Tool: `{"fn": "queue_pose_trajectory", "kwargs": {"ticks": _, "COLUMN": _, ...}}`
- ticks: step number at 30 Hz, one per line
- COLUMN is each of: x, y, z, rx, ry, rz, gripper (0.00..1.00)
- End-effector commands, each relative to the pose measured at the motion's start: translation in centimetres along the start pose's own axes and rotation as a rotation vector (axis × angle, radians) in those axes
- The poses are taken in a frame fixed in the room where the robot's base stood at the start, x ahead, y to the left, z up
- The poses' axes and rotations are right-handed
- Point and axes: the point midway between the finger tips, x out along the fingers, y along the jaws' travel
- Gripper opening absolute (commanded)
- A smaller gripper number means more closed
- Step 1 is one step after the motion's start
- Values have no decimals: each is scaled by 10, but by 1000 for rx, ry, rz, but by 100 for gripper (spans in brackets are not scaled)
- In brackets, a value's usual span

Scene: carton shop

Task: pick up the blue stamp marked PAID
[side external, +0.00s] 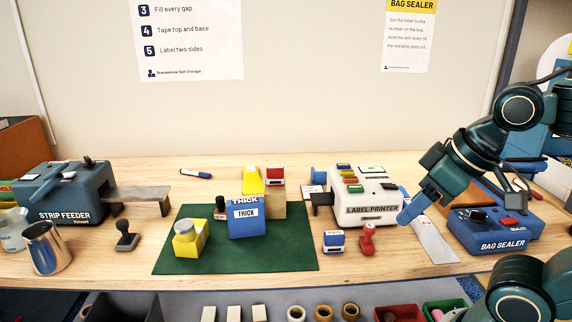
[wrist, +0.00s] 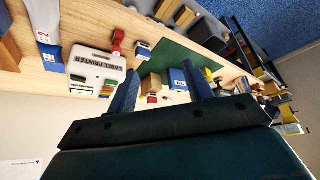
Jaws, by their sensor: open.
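A small blue stamp (side external: 334,242) with a white label stands on the wooden table in front of the label printer; its lettering is too small to read surely. It also shows in the wrist view (wrist: 143,49), near the tip of the left finger and apart from it. My gripper (side external: 408,212) is open and empty. In the side view it is above and to the right of the stamp, by the printer's right end. Its two blue fingers spread apart in the wrist view (wrist: 160,67).
A red stamp (side external: 368,240) stands close to the right of the blue one. The label printer (side external: 372,211) is behind them. A green mat (side external: 292,257) to the left carries a blue THICK box (side external: 247,222) and a yellow block (side external: 189,246). The bag sealer (side external: 500,237) stands right.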

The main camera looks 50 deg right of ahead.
Motion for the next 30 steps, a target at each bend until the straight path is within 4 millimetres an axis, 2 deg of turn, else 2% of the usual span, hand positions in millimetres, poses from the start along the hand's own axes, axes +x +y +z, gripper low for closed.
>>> {"fn": "queue_pose_trajectory", "kwargs": {"ticks": 5, "x": 1, "y": 0, "z": -2, "rx": 19, "ry": -3, "rz": 0, "gripper": 51}}
{"fn": "queue_pose_trajectory", "kwargs": {"ticks": 11, "x": 6, "y": 2, "z": -10, "rx": 147, "ry": -26, "rz": 0, "gripper": 51}}
{"fn": "queue_pose_trajectory", "kwargs": {"ticks": 20, "x": 27, "y": 11, "z": -38, "rx": 570, "ry": -94, "rz": 3, "gripper": 51}}
{"fn": "queue_pose_trajectory", "kwargs": {"ticks": 30, "x": 61, "y": 33, "z": -67, "rx": 1126, "ry": -182, "rz": 18, "gripper": 51}}
